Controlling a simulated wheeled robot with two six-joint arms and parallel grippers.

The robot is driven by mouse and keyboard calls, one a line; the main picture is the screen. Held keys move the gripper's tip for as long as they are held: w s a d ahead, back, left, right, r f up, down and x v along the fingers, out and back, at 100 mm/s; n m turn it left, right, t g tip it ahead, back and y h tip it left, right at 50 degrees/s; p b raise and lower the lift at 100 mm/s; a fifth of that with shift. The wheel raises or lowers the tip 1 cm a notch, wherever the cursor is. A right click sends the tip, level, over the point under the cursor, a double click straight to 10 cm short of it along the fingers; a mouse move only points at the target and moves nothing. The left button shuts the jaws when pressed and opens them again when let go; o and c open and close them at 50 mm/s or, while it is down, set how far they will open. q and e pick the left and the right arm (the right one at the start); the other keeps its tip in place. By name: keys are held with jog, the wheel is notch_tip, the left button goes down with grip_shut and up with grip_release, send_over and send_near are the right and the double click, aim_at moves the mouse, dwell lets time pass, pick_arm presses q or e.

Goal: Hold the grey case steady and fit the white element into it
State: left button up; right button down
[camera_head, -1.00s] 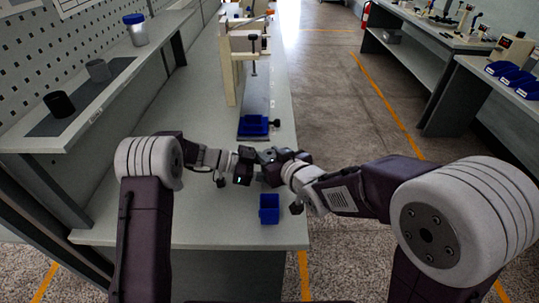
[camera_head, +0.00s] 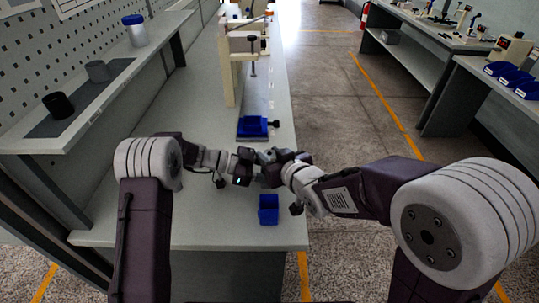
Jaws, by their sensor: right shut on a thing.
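My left gripper (camera_head: 250,164) and my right gripper (camera_head: 270,158) meet close together above the middle of the near workbench. The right gripper is shut on a small grey part, mostly hidden by the fingers; it may be the grey case. I cannot tell whether the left gripper is open or shut, or whether it touches that part. I cannot make out the white element; it may be hidden between the grippers.
A grey cup (camera_head: 98,71), a black cup (camera_head: 59,105) and a blue-lidded jar (camera_head: 136,31) stand on the left shelf.

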aim_at(269, 154)
jog(key=shift+f, duration=0.1)
jog(key=shift+f, duration=0.35)
jog(key=shift+f, duration=0.75)
jog(key=c, duration=0.9)
grip_release()
pick_arm(q)
jog(key=shift+s, duration=0.1)
pick_arm(e)
notch_tip(269, 154, up, 9)
jog(key=shift+r, duration=0.6)
jog(key=shift+f, duration=0.1)
